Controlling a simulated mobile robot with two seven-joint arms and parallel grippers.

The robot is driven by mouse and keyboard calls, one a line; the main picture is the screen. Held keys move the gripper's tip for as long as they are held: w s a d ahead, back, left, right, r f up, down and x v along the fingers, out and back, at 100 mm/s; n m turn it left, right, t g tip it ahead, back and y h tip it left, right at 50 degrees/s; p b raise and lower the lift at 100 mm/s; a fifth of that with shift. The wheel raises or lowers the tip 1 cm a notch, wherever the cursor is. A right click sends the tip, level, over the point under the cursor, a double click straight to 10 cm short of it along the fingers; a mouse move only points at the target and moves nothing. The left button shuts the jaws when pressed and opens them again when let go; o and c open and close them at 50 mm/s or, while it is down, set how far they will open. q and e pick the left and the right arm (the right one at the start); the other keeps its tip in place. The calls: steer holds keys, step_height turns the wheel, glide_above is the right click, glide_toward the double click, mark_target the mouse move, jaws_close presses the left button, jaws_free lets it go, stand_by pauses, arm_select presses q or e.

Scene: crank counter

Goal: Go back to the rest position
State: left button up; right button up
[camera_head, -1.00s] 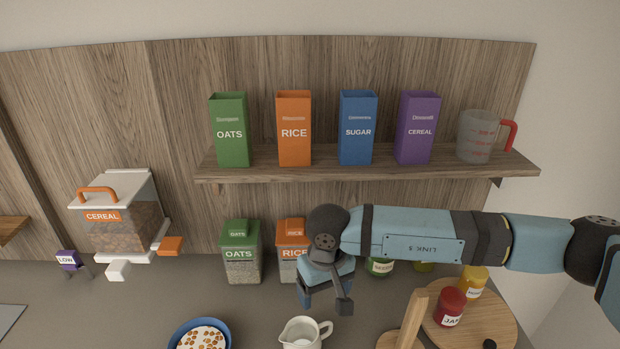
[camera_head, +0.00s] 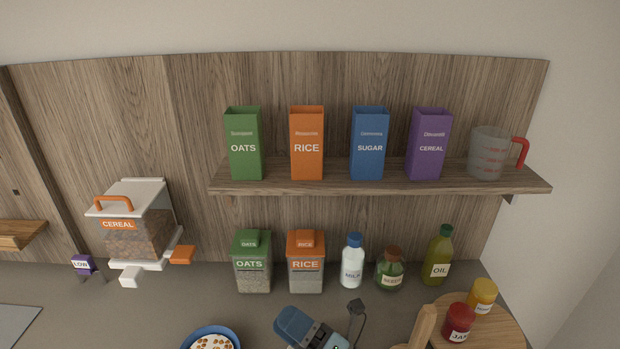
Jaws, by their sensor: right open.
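My right gripper (camera_head: 325,322) is at the bottom middle of the head view, over the counter in front of the rice canister. It is open, with nothing visible between its fingers. Its arm mostly lies below the picture edge. My left gripper is not in view. The cereal dispenser (camera_head: 140,235), with an orange handle on top and an orange part at its right side, stands on the counter at the left.
A blue bowl of cereal (camera_head: 188,342) is at the bottom edge. Oats (camera_head: 252,275) and rice (camera_head: 305,280) canisters, a milk bottle (camera_head: 352,268), a green jar (camera_head: 390,274) and an oil bottle (camera_head: 439,258) line the back. A wooden board (camera_head: 497,325) holds jars. A shelf (camera_head: 375,185) overhangs.

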steer(key=d+f+m+t+h, duration=0.5)
steer(key=d+f+m+h, duration=0.3)
steer(key=m, duration=0.5)
steer(key=s+d+f+m+g+h+p, duration=0.1)
steer(key=s+d+f+m+g+h, duration=0.4)
steer(key=s+d+f+m, duration=0.8)
step_height(320, 180, down, 4)
steer(key=d+m+h, duration=0.2)
steer(key=m+h, duration=0.1)
steer(key=m, duration=0.1)
steer(key=shift+f+m+h, duration=0.2)
steer(key=shift+m+h, duration=0.1)
steer(key=shift+m, duration=0.1)
steer(key=shift+d, duration=0.1)
